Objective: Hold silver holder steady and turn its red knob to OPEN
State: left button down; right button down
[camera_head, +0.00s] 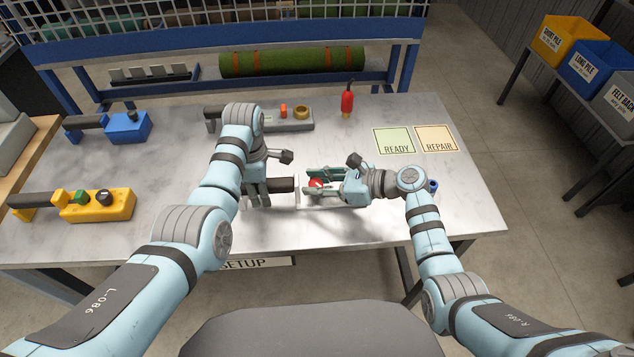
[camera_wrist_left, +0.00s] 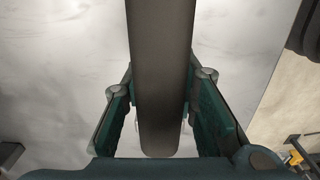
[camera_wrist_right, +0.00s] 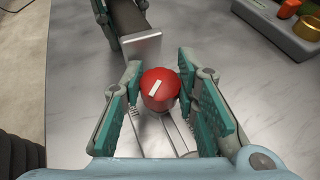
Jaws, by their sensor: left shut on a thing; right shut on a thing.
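The silver holder (camera_head: 298,197) lies at the front middle of the table, with a dark handle (camera_head: 283,185) on its left. My left gripper (camera_head: 258,197) is shut on this handle, which runs between its fingers in the left wrist view (camera_wrist_left: 160,70). The red knob (camera_head: 316,183) is on the holder's right part. My right gripper (camera_head: 322,186) is shut on the knob from the right. In the right wrist view the knob (camera_wrist_right: 160,88) sits between the fingertips, its white mark slanted. The holder's upright plate (camera_wrist_right: 143,47) stands beyond it. No OPEN label is readable.
A blue holder (camera_head: 125,128) and a yellow holder (camera_head: 100,205) lie at the left. A grey holder (camera_head: 290,126) lies behind my left arm. A red bottle (camera_head: 347,102) stands behind the grippers. READY (camera_head: 393,140) and REPAIR (camera_head: 436,138) mats lie clear at the right.

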jog(key=shift+s+a+g, duration=0.15)
jog(key=shift+g, duration=0.15)
jog(key=c, duration=1.5)
grip_release()
jog(key=v, duration=1.2)
jog(key=shift+s, duration=0.15)
jog(key=shift+f, duration=0.1)
